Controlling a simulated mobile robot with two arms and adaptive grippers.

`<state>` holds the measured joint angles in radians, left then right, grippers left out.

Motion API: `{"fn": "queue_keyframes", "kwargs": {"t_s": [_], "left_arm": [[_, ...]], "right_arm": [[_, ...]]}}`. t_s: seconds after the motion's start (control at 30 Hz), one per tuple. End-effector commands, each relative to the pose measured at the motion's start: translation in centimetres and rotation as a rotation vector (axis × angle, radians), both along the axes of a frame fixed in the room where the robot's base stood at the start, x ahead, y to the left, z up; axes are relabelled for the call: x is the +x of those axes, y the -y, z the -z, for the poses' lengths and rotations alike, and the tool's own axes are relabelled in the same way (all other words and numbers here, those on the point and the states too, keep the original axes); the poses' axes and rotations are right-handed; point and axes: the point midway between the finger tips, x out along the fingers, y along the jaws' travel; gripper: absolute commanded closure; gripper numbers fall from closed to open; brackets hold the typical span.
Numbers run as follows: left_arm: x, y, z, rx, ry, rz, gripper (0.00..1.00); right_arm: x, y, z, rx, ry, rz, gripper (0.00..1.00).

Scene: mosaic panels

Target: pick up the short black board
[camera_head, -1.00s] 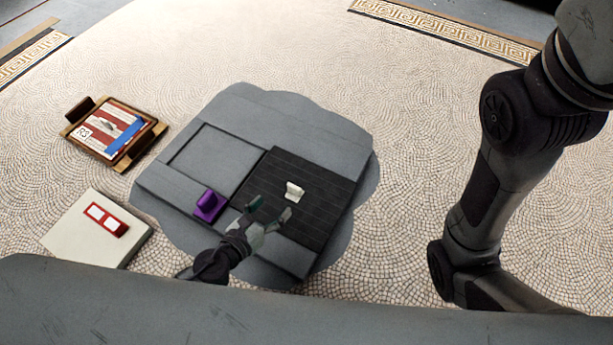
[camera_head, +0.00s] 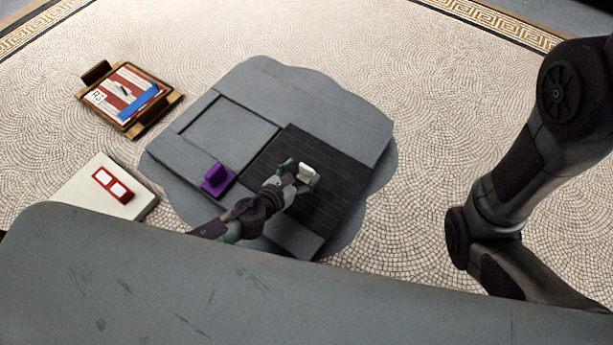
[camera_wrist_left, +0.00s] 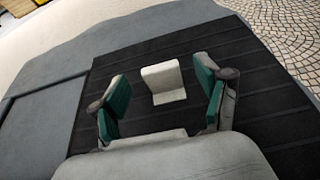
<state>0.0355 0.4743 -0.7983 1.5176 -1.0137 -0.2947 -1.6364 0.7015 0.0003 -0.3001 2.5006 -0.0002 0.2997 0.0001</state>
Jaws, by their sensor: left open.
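The short black board (camera_head: 331,190) lies on the right part of a grey slab (camera_head: 345,128), with a white handle (camera_head: 306,172) standing up from it. In the left wrist view the black board (camera_wrist_left: 200,45) spreads under the fingers and the white handle (camera_wrist_left: 164,83) stands between and just ahead of them. My left gripper (camera_head: 297,176) is open around or right beside the handle. In the left wrist view my left gripper (camera_wrist_left: 164,95) shows green pads with a gap on both sides of the handle. My right gripper is out of view.
A purple block (camera_head: 217,180) sits left of the board, near an empty square recess (camera_head: 229,134) in the slab. A wooden tray (camera_head: 144,128) with a striped panel stands at the upper left. A white box (camera_head: 78,197) with a red-framed piece is below it. Mosaic floor is clear around.

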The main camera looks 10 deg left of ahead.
Motion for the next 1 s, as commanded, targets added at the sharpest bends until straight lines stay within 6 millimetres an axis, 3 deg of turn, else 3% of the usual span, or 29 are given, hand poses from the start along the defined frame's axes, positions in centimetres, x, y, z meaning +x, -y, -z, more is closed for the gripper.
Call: {"fn": "queue_keyframes", "kwargs": {"t_s": [0.03,0.2,0.47,0.9,1.0], "left_arm": [[0.9,0.3,0.9,0.000,0.003,0.002,0.25],[2.4,1.0,1.3,-0.001,0.002,0.001,0.25],[2.5,1.1,1.2,-0.001,0.000,0.000,0.25],[2.5,1.1,1.2,-0.002,0.000,0.001,0.98],[2.5,1.1,1.1,-0.002,0.001,0.001,0.98]], "right_arm": [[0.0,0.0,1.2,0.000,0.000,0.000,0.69],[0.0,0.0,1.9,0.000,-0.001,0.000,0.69],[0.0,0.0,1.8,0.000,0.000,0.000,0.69],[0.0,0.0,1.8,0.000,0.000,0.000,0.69],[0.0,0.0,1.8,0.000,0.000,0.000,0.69]]}}
